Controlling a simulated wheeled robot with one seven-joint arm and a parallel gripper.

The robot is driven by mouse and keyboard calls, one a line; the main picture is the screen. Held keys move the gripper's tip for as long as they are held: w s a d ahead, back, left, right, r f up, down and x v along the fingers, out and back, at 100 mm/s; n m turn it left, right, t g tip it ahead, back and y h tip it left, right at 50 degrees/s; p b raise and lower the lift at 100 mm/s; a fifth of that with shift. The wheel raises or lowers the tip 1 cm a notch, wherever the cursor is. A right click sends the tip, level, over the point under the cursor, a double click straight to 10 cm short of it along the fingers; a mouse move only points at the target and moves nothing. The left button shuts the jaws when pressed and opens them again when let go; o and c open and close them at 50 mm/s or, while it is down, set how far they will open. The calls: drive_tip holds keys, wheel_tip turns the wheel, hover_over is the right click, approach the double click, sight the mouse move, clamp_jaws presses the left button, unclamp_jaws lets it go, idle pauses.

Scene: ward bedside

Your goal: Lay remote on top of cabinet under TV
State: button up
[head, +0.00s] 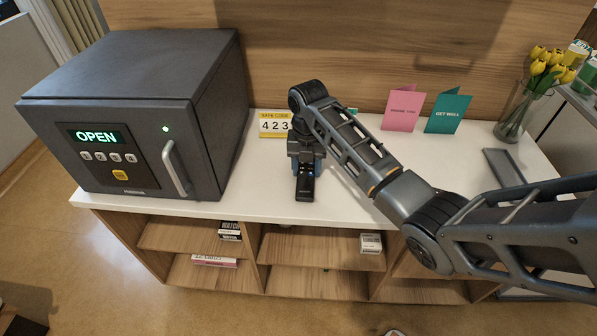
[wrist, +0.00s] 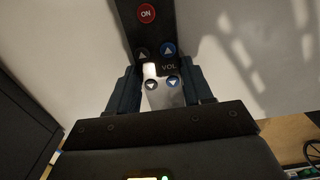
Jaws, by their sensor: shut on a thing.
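The remote (head: 305,187) is dark and slim, at the middle of the cabinet's white top, near its front edge. In the wrist view the remote (wrist: 148,40) shows a red ON button, arrow buttons and a VOL label. My gripper (head: 305,165) points down over the white top and is shut on the remote; its two fingers (wrist: 160,85) flank the remote's near end. I cannot tell whether the remote touches the surface. The cabinet (head: 235,207) has a white top and open wooden shelves below. No TV is in view.
A dark safe (head: 215,130) reading OPEN stands left on the top. A yellow safe code card (head: 273,125) is behind my gripper. Pink (head: 403,108) and teal (head: 447,113) cards, a grey tray (head: 508,168) and a flower vase (head: 515,115) are right. Small boxes lie on the shelves.

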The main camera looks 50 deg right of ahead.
sight(306, 171)
drive_tip(key=o, duration=1.1)
drive_tip(key=shift+f, duration=0.1)
wheel_tip(306, 171, up, 12)
drive_tip(key=p, duration=0.2)
drive_tip(key=shift+r, duration=0.2)
